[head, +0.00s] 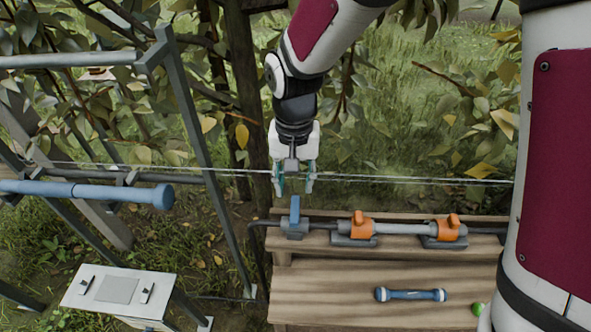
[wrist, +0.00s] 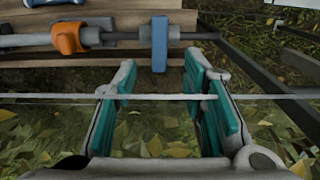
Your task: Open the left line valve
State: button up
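A valve with a blue lever (head: 295,210) sits at the left end of the grey pipe on the wooden bench. Its lever lies across the pipe's line. In the wrist view the blue lever (wrist: 159,44) is ahead, beyond the fingertips and roughly between their lines. My gripper (head: 295,182) is open and empty, just behind the lever in the head view and apart from it. Its teal-padded fingers also show in the wrist view (wrist: 161,75). Two orange-handled fittings (head: 362,226) (head: 447,226) sit farther right along the pipe.
A thin wire (head: 400,179) runs across the scene by my fingers. The wooden bench (head: 330,290) holds a small blue cylinder (head: 411,295) and a green item (head: 478,309). A metal frame with a blue bar (head: 90,192) and a pale panel (head: 117,290) stands left.

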aim_at(295, 209)
notch_tip(295, 209, down, 8)
jog(key=shift+f+b, duration=0.25)
jog(key=shift+b, duration=0.2)
grip_shut()
